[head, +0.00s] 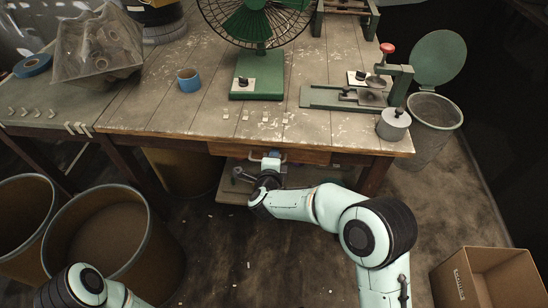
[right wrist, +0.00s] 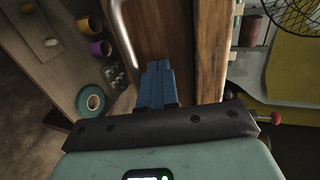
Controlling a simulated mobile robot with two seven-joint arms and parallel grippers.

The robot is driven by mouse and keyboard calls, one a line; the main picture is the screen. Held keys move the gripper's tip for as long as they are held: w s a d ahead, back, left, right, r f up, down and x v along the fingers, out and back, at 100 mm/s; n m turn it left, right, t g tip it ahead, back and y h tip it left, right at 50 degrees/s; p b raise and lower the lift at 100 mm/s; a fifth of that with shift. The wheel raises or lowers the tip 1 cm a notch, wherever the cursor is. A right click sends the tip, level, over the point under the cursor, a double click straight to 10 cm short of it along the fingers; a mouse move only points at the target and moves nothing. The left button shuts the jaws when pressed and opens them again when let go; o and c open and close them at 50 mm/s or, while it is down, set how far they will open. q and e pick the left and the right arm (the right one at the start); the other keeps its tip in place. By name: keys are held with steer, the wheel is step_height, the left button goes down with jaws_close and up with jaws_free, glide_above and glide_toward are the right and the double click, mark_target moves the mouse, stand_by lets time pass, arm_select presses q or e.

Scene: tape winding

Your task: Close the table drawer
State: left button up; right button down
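The table drawer (head: 310,157) is a brown wooden front under the near edge of the worktable. It looks close to flush in the head view, but I cannot tell if a gap is left. Its metal bar handle (right wrist: 122,35) shows in the right wrist view, left of my fingers. My right gripper (head: 272,155) is at the drawer front; its blue fingers (right wrist: 156,78) lie together, with nothing seen between them. The fingertips are at the wooden front; I cannot tell whether they touch it. My left gripper is out of view; only part of that arm shows at bottom left.
The worktable (head: 150,115) holds a green fan (head: 256,85), a blue tape roll (head: 188,80) and a green winding device (head: 340,98). A lower shelf (right wrist: 45,55) holds tape rolls. Round bins (head: 110,235) stand left, a cardboard box (head: 490,278) right. Floor between them is mostly clear.

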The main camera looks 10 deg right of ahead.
steer(key=shift+w+d+r, duration=0.15)
steer(key=shift+w, duration=0.05)
steer(key=shift+r, duration=0.1)
stand_by(0.4)
